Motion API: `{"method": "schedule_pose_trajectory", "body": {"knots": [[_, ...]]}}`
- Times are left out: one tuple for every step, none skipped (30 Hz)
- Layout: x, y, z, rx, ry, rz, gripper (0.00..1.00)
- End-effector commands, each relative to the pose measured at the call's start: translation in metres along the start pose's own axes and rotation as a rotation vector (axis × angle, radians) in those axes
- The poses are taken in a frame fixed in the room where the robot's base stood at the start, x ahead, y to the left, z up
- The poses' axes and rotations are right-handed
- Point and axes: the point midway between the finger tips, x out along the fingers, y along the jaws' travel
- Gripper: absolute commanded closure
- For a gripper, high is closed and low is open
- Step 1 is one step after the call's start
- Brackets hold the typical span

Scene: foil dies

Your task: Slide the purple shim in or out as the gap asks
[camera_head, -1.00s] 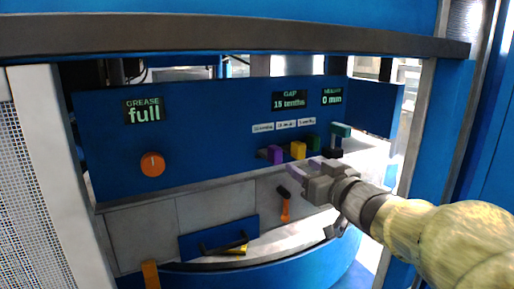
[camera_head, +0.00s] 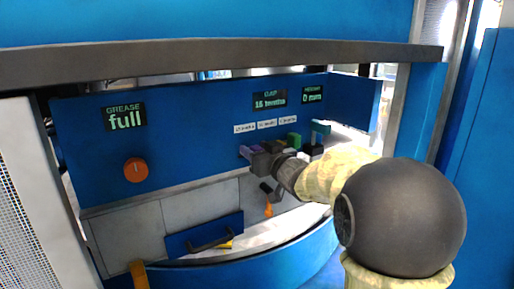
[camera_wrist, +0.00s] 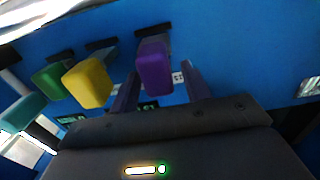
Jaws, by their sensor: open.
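The purple shim (camera_wrist: 154,68) shows in the wrist view as a purple block on a dark stem in the blue panel. My gripper (camera_wrist: 160,85) is open, with one finger on each side of the purple block; I cannot tell whether they touch it. In the head view my gripper (camera_head: 250,152) is at the panel and largely hides the purple shim. The gap display (camera_head: 269,99) reads what looks like 16 tenths. A yellow shim (camera_wrist: 87,83) and a green shim (camera_wrist: 50,82) sit beside the purple one.
A teal-topped handle (camera_head: 320,127) stands right of the shims. White labels (camera_head: 267,125) are above them. A grease display (camera_head: 124,117) reads full, above an orange knob (camera_head: 136,170). A second display (camera_head: 312,95) reads 0 mm. A blue tray with a dark handle (camera_head: 209,239) lies below.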

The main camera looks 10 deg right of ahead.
Motion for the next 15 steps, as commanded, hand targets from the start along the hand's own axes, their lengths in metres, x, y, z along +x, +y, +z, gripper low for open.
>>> {"method": "schedule_pose_trajectory", "body": {"knots": [[-0.0001, -0.0001, 0.0002, 0.0, 0.0, 0.0, 0.53], [-0.0001, -0.0001, 0.0003, 0.0, 0.0, 0.0, 0.53], [-0.0002, -0.0001, 0.0002, 0.0, 0.0, 0.0, 0.53], [-0.0002, -0.0001, 0.0003, 0.0, 0.0, 0.0, 0.53], [-0.0002, -0.0001, 0.0002, 0.0, 0.0, 0.0, 0.57], [-0.0003, -0.0001, 0.0002, 0.0, 0.0, 0.0, 0.65], [-0.0003, -0.0001, 0.0003, 0.0, 0.0, 0.0, 0.7], [-0.0003, -0.0001, 0.0002, 0.0, 0.0, 0.0, 0.76], [-0.0004, -0.0001, 0.0002, 0.0, 0.0, -0.001, 0.84], [-0.0004, -0.0001, 0.0002, 0.0, 0.0, 0.0, 0.9], [-0.0004, -0.0001, 0.0002, 0.0, 0.0, 0.0, 0.96], [-0.0004, -0.0001, 0.0002, 0.0, 0.0, 0.0, 1.0], [-0.0004, -0.0001, 0.0002, 0.0, 0.0, 0.0, 1.0], [-0.0005, -0.0001, 0.0002, 0.0, 0.0, 0.0, 1.0], [-0.0004, -0.0001, 0.0002, 0.0, 0.0, 0.0, 1.0]]}}
